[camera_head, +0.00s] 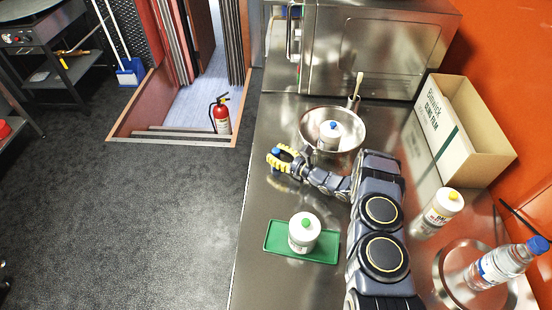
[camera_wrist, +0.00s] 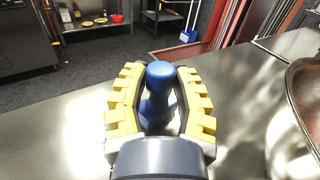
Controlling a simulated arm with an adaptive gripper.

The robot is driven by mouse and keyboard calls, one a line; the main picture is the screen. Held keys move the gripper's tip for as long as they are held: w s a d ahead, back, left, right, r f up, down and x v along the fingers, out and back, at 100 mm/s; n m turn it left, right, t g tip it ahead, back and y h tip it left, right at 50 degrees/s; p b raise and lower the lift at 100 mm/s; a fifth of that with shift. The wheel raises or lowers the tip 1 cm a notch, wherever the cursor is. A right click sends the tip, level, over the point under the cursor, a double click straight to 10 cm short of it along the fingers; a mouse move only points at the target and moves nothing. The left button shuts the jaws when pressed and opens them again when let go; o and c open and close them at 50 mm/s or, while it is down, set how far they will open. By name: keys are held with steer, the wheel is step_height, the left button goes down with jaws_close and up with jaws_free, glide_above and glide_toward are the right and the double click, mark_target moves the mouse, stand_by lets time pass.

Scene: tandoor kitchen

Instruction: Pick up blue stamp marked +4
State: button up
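A blue stamp (camera_wrist: 159,72) with a rounded knob and narrower neck stands upright on the steel counter; no +4 mark can be read. My gripper (camera_wrist: 160,80) has its yellow ribbed fingers on either side of the stamp, with narrow gaps visible between them and it. The fingers are open around the stamp, and its base is partly hidden by my gripper. In the head view, my gripper (camera_head: 277,154) is low over the counter's left edge, and a bit of the blue stamp (camera_head: 278,151) shows between the fingers.
A metal bowl (camera_head: 312,115) holding a blue-capped white bottle (camera_head: 330,137) is close to the right. A green tray (camera_head: 273,238) carries a green-capped bottle (camera_head: 304,235). A yellow-capped bottle (camera_head: 440,211), a cardboard box (camera_head: 488,148) and a water bottle (camera_head: 495,266) stand right of my arm.

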jaws_close()
